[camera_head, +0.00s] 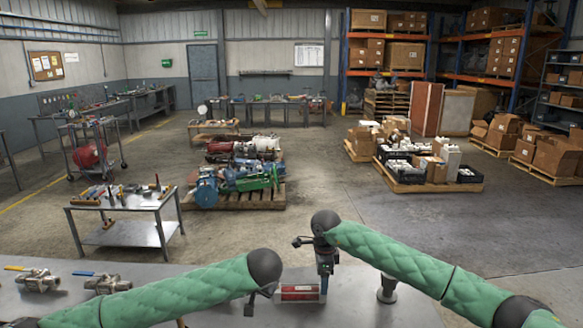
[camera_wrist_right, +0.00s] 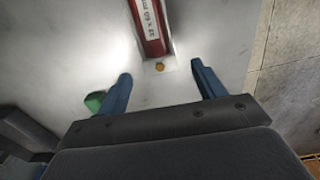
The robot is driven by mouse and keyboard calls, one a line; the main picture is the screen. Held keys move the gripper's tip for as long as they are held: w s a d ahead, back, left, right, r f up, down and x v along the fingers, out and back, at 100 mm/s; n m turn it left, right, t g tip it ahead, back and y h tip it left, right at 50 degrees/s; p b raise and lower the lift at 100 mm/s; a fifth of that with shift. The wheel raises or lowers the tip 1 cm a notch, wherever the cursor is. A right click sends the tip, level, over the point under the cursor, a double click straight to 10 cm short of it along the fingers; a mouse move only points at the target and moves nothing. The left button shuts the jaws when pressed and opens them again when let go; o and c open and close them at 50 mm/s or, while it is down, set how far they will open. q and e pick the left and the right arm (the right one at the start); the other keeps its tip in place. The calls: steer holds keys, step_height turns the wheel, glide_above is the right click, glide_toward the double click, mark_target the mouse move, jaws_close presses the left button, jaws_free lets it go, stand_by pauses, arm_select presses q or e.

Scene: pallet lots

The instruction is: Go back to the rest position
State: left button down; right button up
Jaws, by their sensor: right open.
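My right gripper (camera_head: 324,284) hangs downward over the metal table, at the right end of a red and white labelled object (camera_head: 300,292). In the right wrist view its two blue fingers (camera_wrist_right: 163,86) are spread apart with nothing between them. The red object (camera_wrist_right: 148,28) lies just beyond the fingertips there, apart from them. My left gripper (camera_head: 254,302) is a small dark shape below the left wrist, left of the red object. It is mostly hidden by the arm, and its jaws cannot be made out.
The grey table (camera_head: 350,308) also holds a metal cylindrical piece (camera_head: 387,289) near my right forearm and valves (camera_head: 38,280) at the left. A small yellowish round spot (camera_wrist_right: 159,67) shows near the red object. A steel cart (camera_head: 130,201) and loaded pallets (camera_head: 262,200) stand beyond.

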step_height(320, 180, up, 7)
steer(key=shift+r, duration=0.15)
stand_by(0.4)
